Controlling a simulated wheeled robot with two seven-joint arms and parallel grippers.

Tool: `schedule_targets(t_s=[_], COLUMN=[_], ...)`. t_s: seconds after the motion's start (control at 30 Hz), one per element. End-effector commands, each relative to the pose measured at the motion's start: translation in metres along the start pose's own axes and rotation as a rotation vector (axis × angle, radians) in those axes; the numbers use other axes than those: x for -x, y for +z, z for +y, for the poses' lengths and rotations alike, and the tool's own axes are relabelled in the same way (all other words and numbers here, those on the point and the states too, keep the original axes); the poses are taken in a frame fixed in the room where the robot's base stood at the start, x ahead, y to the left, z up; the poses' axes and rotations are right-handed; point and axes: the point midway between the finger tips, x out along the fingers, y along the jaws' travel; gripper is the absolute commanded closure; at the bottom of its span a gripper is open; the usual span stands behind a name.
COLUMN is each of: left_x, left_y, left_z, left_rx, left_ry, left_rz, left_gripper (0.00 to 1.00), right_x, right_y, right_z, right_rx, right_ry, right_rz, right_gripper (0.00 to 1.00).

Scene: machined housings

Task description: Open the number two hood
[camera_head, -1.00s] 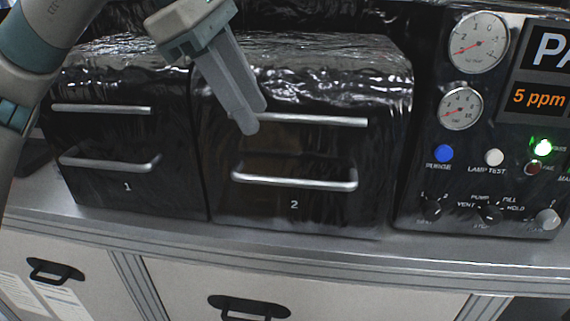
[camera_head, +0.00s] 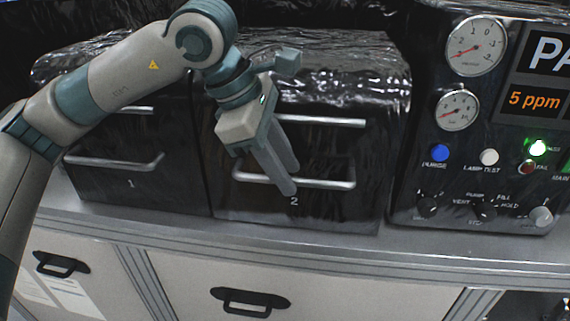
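The number two hood (camera_head: 340,85) is a glossy black cover in the middle, marked "2" low on its front. It looks closed. Its bar handle (camera_head: 325,184) is a silver bar across the lower front, with a thin silver strip (camera_head: 340,122) above it. My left gripper (camera_head: 287,188) reaches down from the upper left, its two long grey fingers close together. In the picture the fingertips cross the middle of the bar handle. I cannot tell whether they touch it or whether the bar lies between them. My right gripper is not in view.
The number one hood (camera_head: 95,180), also closed, stands on the left behind my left arm. A control panel with gauges (camera_head: 475,45), buttons and knobs stands on the right. A grey counter edge (camera_head: 330,247) runs below the hoods, above cabinet doors with black handles (camera_head: 250,300).

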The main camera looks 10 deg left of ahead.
Motion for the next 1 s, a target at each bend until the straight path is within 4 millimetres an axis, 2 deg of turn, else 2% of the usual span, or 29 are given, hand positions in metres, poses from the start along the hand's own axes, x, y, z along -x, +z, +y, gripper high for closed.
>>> schedule_targets(t_s=[0.17, 0.2, 0.3, 0.33, 0.73, 1.0], left_x=[0.0, 0.0, 0.0, 0.0, 0.008, 0.031], left_y=[0.0, 0.0, 0.0, 0.0, 0.003, 0.013], left_z=[0.0, 0.0, 0.0, 0.0, 0.006, 0.027], left_rx=[0.0, 0.0, 0.0, 0.0, 0.0, 0.002], left_ry=[0.0, 0.0, 0.0, 0.0, 0.003, 0.003], left_rz=[0.0, 0.0, 0.0, 0.0, 0.0, -0.001], left_gripper=[0.69, 0.74, 0.98, 1.0, 1.0, 1.0], right_x=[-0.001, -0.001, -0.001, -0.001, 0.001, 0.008], right_y=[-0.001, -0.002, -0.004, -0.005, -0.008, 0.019], right_z=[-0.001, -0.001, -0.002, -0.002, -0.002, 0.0], right_rx=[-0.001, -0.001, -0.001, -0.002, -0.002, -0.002], right_ry=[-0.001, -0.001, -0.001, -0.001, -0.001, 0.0], right_rz=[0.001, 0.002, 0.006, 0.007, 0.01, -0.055], right_gripper=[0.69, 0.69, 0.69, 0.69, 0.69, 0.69])
